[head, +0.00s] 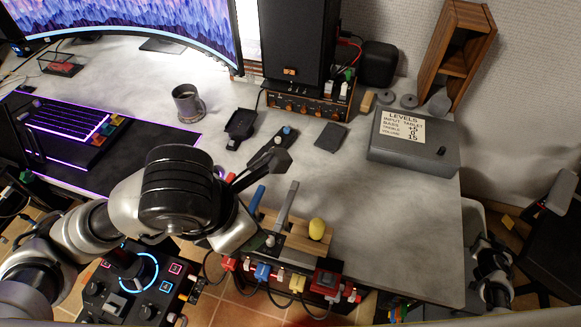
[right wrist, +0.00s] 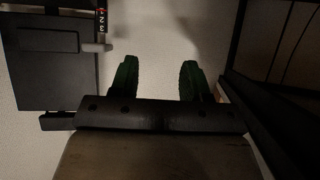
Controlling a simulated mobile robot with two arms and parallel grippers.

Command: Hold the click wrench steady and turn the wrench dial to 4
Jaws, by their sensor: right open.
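A grey metal tool (head: 287,205) stands upright in a wooden rack (head: 305,243) near the table's front edge. It may be the click wrench, but I cannot confirm this or read a dial setting. My left arm crosses the front left; its gripper (head: 272,172) is dark and seen edge-on beside a blue-handled tool (head: 257,196), and its jaw gap is hidden. My right gripper (head: 487,243) is low past the table's right edge. In the right wrist view its green fingers (right wrist: 157,80) are apart with nothing between them.
A grey box with a LEVELS note (head: 410,150) sits at the right. The right wrist view shows a dark panel (right wrist: 50,70) bearing numerals at left. The table's right front is clear.

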